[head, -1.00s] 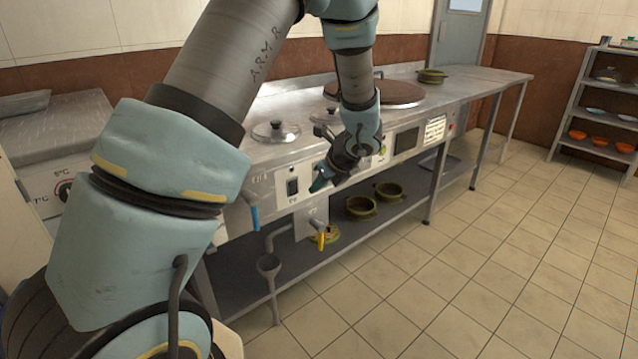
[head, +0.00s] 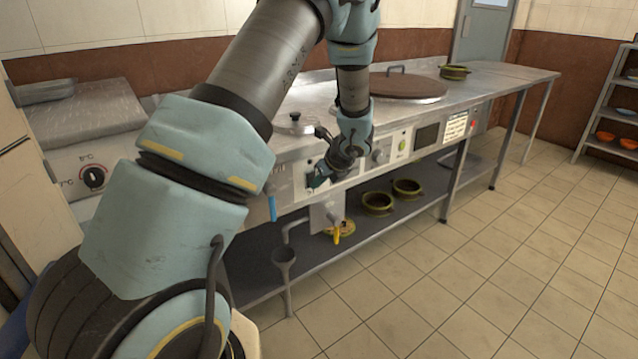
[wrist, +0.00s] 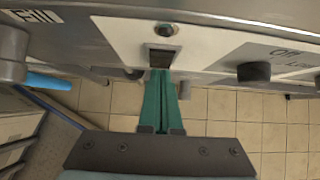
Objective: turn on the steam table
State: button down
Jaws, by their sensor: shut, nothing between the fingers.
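The steam table (head: 455,84) is a long steel counter with a control panel on its front. A dark rocker switch (wrist: 160,57) sits on a pale plate in the wrist view, with a small round lamp (wrist: 166,30) above it. My gripper (wrist: 163,75) is shut and empty, its green fingers together with their tips at the lower edge of the switch. I cannot tell whether they touch it. In the head view my gripper (head: 316,178) is at the panel's front and hides the switch.
A dark knob (wrist: 254,72) is right of the switch, and a blue-handled tap (wrist: 48,81) is left. A yellow-handled tap (head: 344,230) hangs below the panel. Green pots (head: 377,203) stand on the lower shelf. The tiled floor (head: 480,255) in front is clear.

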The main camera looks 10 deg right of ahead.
jog(key=shift+w+f+b, duration=0.25)
jog(key=shift+f+b, duration=0.05)
jog(key=shift+r, duration=0.2)
jog(key=shift+r+p, duration=0.1)
jog(key=shift+p, duration=0.2)
